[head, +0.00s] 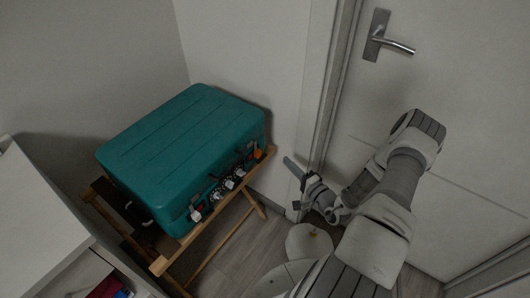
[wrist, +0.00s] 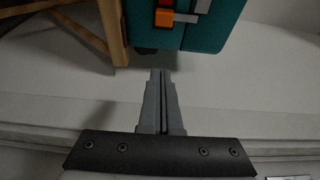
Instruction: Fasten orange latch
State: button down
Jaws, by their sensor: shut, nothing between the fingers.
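The orange latch (head: 257,154) is on the front face of a teal suitcase (head: 180,143), near its right end. In the wrist view the orange latch (wrist: 164,17) shows at the top, beside a grey metal piece on the suitcase (wrist: 215,35). Whether the latch is open or closed I cannot tell. My gripper (head: 288,161) is to the right of the suitcase, apart from it, with its fingers pointing toward the latch end. In the wrist view my gripper (wrist: 159,72) is shut and empty, with its fingertips short of the latch.
The suitcase rests on a wooden folding stand (head: 205,235). Several other latches or knobs line its front. A door with a metal handle (head: 388,42) is at the right, close to my arm. A white cabinet (head: 40,225) stands at the lower left. Some wooden floor (head: 232,240) is free before the stand.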

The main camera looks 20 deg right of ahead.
aim_at(258, 157)
jog(key=b+x, duration=0.2)
jog(key=x, duration=0.7)
jog(key=shift+w+a+f, duration=0.1)
jog(key=shift+w, duration=0.05)
jog(key=shift+s+a+b, duration=0.2)
jog(key=shift+s+a, duration=0.05)
jog(key=shift+a, duration=0.35)
jog(key=shift+s+a+b, duration=0.15)
jog(key=shift+s+a, duration=0.05)
jog(key=shift+a, duration=0.45)
jog(key=shift+s+a, duration=0.35)
jog(key=shift+a, duration=0.15)
jog(key=shift+s+a+r+p, duration=0.15)
jog(key=shift+s+a+p, duration=0.25)
jog(key=shift+a, duration=0.2)
jog(key=shift+s+a+r+p, duration=0.1)
jog(key=shift+s+a+p, duration=0.2)
jog(key=shift+a+p, duration=0.25)
jog(key=shift+s+a+f, duration=0.15)
